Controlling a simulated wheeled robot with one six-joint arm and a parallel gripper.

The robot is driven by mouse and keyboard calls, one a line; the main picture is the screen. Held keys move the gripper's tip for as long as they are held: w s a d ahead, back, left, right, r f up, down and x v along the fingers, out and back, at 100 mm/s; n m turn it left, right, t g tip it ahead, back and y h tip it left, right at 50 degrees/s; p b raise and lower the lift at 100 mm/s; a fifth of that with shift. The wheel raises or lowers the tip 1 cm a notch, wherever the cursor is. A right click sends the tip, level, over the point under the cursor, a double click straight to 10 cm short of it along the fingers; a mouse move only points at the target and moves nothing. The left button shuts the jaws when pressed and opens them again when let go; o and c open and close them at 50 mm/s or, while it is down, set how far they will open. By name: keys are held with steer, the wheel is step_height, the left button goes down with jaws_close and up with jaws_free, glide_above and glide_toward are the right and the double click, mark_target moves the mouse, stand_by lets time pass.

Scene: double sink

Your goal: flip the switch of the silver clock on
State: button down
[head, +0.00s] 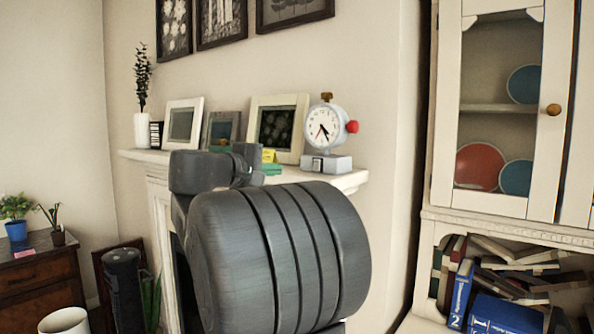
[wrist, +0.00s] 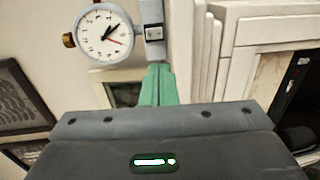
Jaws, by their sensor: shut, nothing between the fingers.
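The silver clock (head: 323,128) stands upright on the mantel in the head view, with a white dial, a red knob on its right side and a pale box base (head: 338,164). A small dark-edged switch (head: 317,164) is on the base's front. In the wrist view the clock (wrist: 104,33) appears turned sideways at the upper left, with its switch (wrist: 153,33) on the base. My gripper (head: 272,169) is left of the base, mostly hidden by my arm. Its green fingers (wrist: 157,85) are shut and empty, pointing towards the base's end; contact cannot be told.
Picture frames (head: 278,127) stand behind my gripper along the mantel (head: 350,180). A white vase (head: 142,130) stands at its left end. A glass-door cabinet (head: 500,110) is on the right.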

mark_target(316, 169)
steer(key=shift+s+d, duration=0.1)
steer(key=p+x, duration=0.3)
steer(key=x, duration=1.1)
